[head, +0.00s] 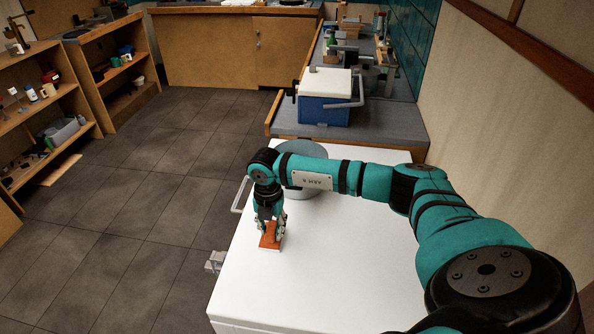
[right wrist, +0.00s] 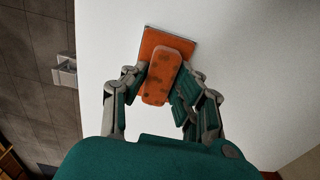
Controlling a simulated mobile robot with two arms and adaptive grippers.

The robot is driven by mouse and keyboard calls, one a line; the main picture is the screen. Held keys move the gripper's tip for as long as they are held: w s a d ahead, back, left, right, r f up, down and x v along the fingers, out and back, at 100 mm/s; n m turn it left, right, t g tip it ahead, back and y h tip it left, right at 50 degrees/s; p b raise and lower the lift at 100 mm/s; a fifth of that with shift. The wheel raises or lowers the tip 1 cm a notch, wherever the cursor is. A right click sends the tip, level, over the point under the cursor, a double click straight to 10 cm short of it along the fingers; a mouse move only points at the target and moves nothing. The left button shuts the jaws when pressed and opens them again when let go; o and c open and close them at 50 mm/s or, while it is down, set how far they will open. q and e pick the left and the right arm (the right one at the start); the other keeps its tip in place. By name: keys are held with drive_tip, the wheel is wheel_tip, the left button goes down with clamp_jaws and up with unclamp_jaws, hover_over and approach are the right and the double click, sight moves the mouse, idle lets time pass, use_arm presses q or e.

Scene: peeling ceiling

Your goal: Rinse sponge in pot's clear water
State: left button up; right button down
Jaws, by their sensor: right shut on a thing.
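The sponge (right wrist: 160,80) is an orange block with dark stains, seen in the right wrist view. It lies over a flat orange-brown square (right wrist: 160,45); I cannot tell whether the two touch. In the head view the square (head: 268,249) lies on the white top. My right gripper (head: 270,230) points down and is shut on the sponge, with one finger on each side in the right wrist view (right wrist: 163,88). The grey pot (head: 308,192) stands behind the gripper on the white top, partly hidden by my right arm. Its water cannot be made out clearly. My left gripper is out of view.
The white top (head: 340,270) is clear in front, with a handle (head: 238,196) and a grey fitting (head: 215,261) at its left side. A blue cooler with a white lid (head: 325,108) stands on the bench beyond. Shelves (head: 45,105) line the left; floor between is open.

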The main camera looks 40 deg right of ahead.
idle(0.3)
drive_tip(key=shift+r+p, duration=2.15)
drive_tip(key=shift+r, duration=0.8)
